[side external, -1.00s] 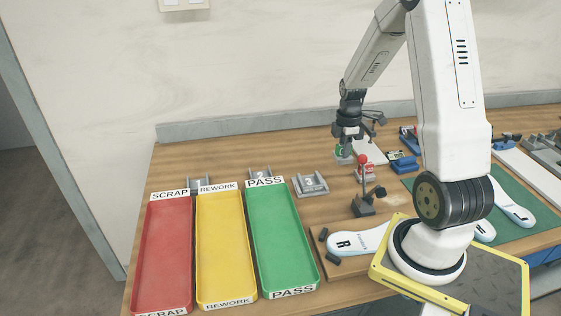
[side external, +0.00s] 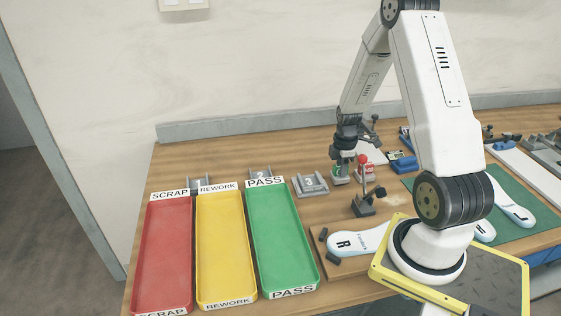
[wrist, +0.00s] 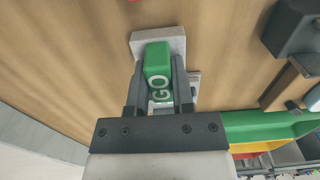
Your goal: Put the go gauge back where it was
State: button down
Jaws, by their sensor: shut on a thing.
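The go gauge is a green block marked "GO" (wrist: 158,66) in the wrist view. My gripper (wrist: 161,80) is shut on it, with one finger on each side. A pale grey piece (wrist: 146,39) shows around the far end of the green block; I cannot tell whether it is part of the gauge or a holder under it. In the side view my gripper (side external: 343,164) points down low over the table, with a little green at its tip (side external: 341,171). The gauge's lower end is hidden there.
A red-knobbed clamp (side external: 364,159) stands just right of my gripper, with a dark stand (side external: 365,205) in front. A numbered grey block (side external: 310,185) lies to the left. Red (side external: 168,255), yellow (side external: 225,250) and green (side external: 283,240) trays fill the front left.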

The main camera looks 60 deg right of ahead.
jog(key=shift+f, duration=0.35)
jog(key=shift+f, duration=0.1)
jog(key=shift+c, duration=2.4)
grip_release()
notch_tip(320, 180, up, 12)
jog(key=shift+a, duration=0.1)
